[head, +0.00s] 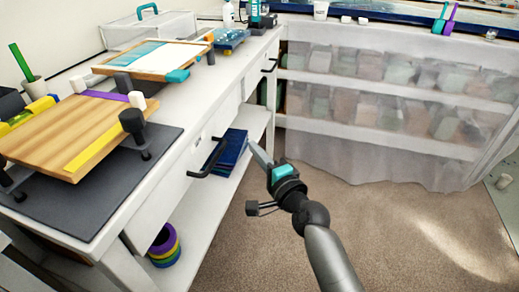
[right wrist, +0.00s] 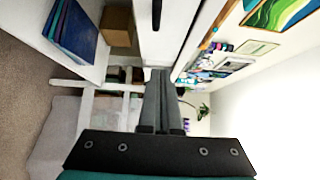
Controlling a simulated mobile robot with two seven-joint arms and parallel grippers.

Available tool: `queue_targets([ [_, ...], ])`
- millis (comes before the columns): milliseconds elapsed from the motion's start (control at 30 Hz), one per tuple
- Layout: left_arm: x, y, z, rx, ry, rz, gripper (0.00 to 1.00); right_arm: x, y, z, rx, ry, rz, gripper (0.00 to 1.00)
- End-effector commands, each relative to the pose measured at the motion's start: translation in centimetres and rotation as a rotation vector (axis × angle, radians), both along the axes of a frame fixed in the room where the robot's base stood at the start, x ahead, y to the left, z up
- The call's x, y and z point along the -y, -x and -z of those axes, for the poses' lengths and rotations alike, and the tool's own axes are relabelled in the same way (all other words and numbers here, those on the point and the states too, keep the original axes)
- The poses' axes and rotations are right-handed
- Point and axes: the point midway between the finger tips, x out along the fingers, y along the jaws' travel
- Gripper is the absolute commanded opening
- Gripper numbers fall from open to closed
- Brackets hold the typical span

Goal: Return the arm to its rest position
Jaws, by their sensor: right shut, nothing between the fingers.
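My right gripper (head: 259,153) is at the middle of the head view, over the carpet just right of the white workbench (head: 205,90). Its fingertips point up and left in the picture, near the bench's front. In the right wrist view its two fingers (right wrist: 160,80) lie side by side, shut with nothing between them. My left gripper is not in the head view.
A black drawer handle (head: 207,160) juts from the bench near the gripper. Blue binders (head: 232,148) stand on the lower shelf. Curtained shelves (head: 385,165) stand behind. The carpet (head: 430,235) is clear at right.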

Motion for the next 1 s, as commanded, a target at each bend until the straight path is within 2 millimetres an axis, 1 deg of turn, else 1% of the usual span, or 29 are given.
queue_targets([
  [100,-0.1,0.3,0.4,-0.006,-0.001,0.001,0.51,0.4,0.8,-0.1,0.0,0.0,0.0,0.0],
  [300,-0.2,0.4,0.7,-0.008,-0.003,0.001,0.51,0.6,1.1,0.2,-0.002,0.005,0.001,0.0],
  [367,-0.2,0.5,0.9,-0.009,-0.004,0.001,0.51,0.8,1.2,1.0,-0.013,0.027,0.005,0.0],
  [433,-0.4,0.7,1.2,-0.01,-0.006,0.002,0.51,1.4,1.3,3.1,-0.036,0.089,0.016,0.0],
  [467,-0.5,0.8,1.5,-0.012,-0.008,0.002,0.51,1.8,1.5,4.4,-0.051,0.129,0.022,0.0],
  [567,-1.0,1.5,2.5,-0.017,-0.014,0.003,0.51,3.7,2.9,10.2,-0.117,0.309,0.033,0.0],
  [600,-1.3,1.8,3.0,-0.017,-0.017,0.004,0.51,4.7,3.8,13.0,-0.149,0.394,0.03,0.0],
  [667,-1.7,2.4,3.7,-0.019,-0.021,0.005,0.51,6.3,5.6,17.0,-0.196,0.529,0.017,0.0],
  [700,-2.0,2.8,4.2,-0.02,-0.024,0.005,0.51,7.4,7.1,19.5,-0.227,0.617,0.001,0.0],
  [767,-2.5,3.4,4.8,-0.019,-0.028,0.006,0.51,9.1,9.5,23.1,-0.272,0.743,-0.032,0.0],
  [800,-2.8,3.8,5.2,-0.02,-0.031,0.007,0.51,10.2,11.3,25.3,-0.301,0.825,-0.06,0.0],
  [867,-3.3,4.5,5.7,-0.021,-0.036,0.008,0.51,12.0,14.3,28.4,-0.344,0.944,-0.11,0.0],
  [900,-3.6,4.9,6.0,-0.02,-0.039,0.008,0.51,13.2,16.5,30.3,-0.373,1.019,-0.15,0.0],
  [967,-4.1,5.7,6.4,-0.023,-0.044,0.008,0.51,15.0,19.9,32.9,-0.411,1.13,-0.216,0.0],
  [1000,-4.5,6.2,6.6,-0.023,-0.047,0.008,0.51,16.2,22.3,34.3,-0.436,1.199,-0.266,0.0],
])
